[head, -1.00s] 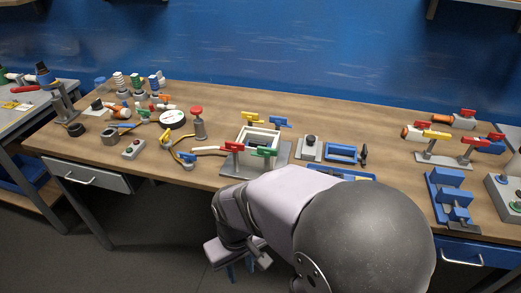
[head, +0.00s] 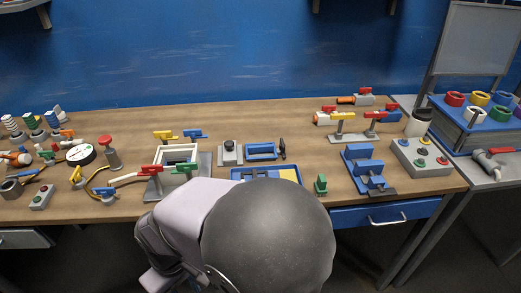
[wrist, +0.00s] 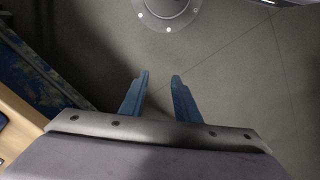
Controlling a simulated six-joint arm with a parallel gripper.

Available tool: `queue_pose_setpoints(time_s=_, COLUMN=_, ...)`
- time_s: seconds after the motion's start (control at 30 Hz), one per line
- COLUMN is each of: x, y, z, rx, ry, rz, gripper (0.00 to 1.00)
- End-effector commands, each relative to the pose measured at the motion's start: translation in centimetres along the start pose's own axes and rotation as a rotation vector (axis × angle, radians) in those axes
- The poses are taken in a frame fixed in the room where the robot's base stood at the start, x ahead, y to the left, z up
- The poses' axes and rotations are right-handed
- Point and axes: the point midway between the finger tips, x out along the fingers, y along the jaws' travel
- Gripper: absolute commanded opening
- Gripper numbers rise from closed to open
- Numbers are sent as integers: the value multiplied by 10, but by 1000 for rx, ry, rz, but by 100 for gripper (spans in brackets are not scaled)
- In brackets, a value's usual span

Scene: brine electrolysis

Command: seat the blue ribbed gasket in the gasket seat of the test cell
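The test cell (head: 207,158) appears to be the pale square frame on a grey base, left of centre on the bench in the head view. Red, green, yellow and blue toggle clamps stand around it. No blue ribbed gasket can be made out for certain. A blue tray (head: 236,174) with a yellow part in it lies right of the cell, partly hidden behind my arm. My gripper (wrist: 160,76) shows in the wrist view with two blue fingers apart and nothing between them. It points down at the grey floor, in front of the bench and away from the cell.
A blue open frame (head: 262,152) and a grey block with a black knob (head: 230,153) stand right of the cell. A blue vise-like fixture (head: 364,168) and a button box (head: 420,158) are further right. Hoses and valves crowd the left.

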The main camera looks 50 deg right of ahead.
Motion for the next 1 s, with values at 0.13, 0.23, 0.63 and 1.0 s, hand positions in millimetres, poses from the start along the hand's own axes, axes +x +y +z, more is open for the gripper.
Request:
queue_pose_setpoints(time_s=0.13, x=0, y=0, z=0, rx=0, ry=0, rz=0, gripper=29)
queue_pose_setpoints(time_s=0.23, x=0, y=0, z=0, rx=0, ry=0, rz=0, gripper=29)
queue_pose_setpoints(time_s=0.63, x=0, y=0, z=0, rx=0, ry=0, rz=0, gripper=23)
queue_pose_setpoints(time_s=1.0, x=-28, y=9, z=-27, rx=106, ry=15, rz=-6, gripper=23)
